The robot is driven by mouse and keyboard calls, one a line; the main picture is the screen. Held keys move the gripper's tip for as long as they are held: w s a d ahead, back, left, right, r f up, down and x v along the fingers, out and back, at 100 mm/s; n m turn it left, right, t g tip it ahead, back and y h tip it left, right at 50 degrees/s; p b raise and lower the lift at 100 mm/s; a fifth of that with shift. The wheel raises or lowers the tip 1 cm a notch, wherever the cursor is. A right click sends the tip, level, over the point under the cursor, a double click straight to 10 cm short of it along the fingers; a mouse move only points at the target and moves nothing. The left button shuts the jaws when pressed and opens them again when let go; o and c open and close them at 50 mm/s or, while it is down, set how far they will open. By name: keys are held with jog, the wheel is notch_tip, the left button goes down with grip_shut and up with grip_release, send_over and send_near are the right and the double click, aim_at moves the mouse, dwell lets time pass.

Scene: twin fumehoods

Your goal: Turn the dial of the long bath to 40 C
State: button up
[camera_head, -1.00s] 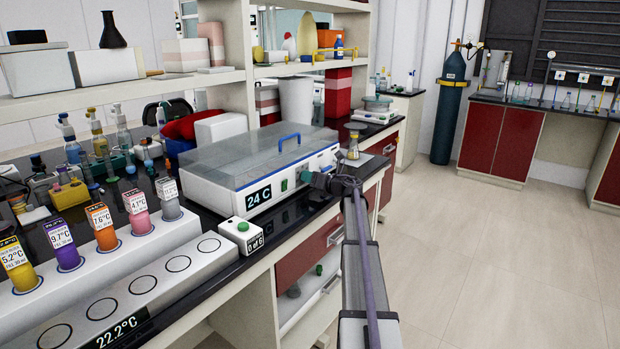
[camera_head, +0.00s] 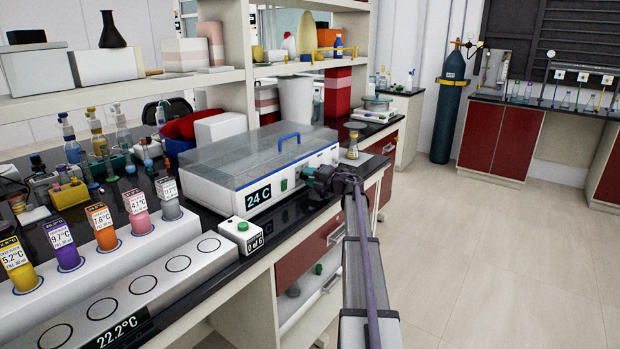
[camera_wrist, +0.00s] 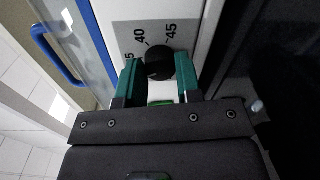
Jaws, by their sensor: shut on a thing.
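The long bath (camera_head: 222,190) is a white box with a clear lid and a blue handle (camera_head: 289,138). It stands on the black bench, and its front display (camera_head: 258,196) reads 24 C. In the wrist view its black round dial (camera_wrist: 159,63) sits on a grey scale plate (camera_wrist: 130,33) marked 40 and 45, with another number partly hidden. My gripper (camera_wrist: 160,72) has its green fingers shut on the dial, one on each side. In the head view my gripper (camera_head: 312,178) is at the right part of the bath's front, where it hides the dial.
A small flask (camera_head: 352,150) stands right of the bath. The floor in front is clear.

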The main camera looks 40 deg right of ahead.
jog(key=shift+f+m, duration=0.1)
jog(key=shift+m, duration=1.7)
jog(key=o, duration=0.9)
jog(key=shift+o, duration=0.2)
jog(key=shift+s, duration=0.15)
jog(key=v, duration=1)
jog(key=shift+s+d, duration=0.25)
